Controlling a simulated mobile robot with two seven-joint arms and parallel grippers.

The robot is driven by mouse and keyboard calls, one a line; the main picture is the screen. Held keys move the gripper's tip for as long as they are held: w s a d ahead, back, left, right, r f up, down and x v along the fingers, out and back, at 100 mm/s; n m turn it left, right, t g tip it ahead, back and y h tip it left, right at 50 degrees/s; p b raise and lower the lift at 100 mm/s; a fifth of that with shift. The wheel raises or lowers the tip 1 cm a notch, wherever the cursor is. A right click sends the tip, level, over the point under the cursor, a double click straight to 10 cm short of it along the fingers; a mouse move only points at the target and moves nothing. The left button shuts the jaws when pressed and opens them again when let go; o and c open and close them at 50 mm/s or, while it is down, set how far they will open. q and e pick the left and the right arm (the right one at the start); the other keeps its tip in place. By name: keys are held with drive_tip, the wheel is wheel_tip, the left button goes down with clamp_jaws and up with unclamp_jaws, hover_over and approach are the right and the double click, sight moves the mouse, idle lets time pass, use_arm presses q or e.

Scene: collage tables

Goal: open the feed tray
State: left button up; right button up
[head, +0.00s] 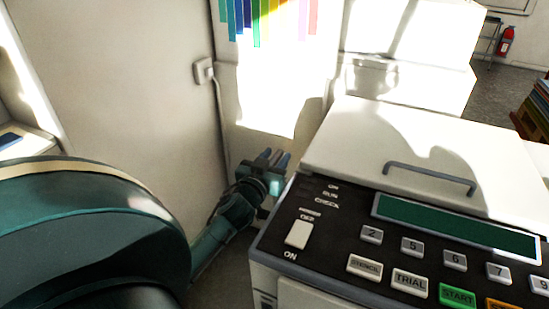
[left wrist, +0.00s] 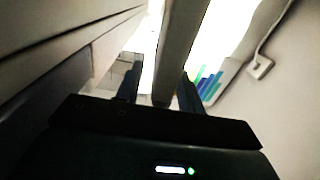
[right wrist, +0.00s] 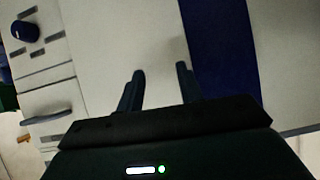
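The copier-like machine (head: 400,135) stands at the right of the head view, with a pale lid and a dark control panel. My left gripper (head: 274,158) is low beside its left side. I cannot tell whether this bar is the feed tray's edge. My right gripper (right wrist: 158,80) is open and empty, facing a pale surface; it is outside the head view.
A grey handle (head: 430,178) sits on the machine's lid. A pale wall with a socket (head: 203,71) and coloured strips (head: 265,15) stands behind my left gripper. The right wrist view shows a dark knob (right wrist: 25,31) and a blue strip (right wrist: 222,50).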

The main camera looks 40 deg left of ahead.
use_arm(q)
clamp_jaws()
idle(0.3)
idle(0.3)
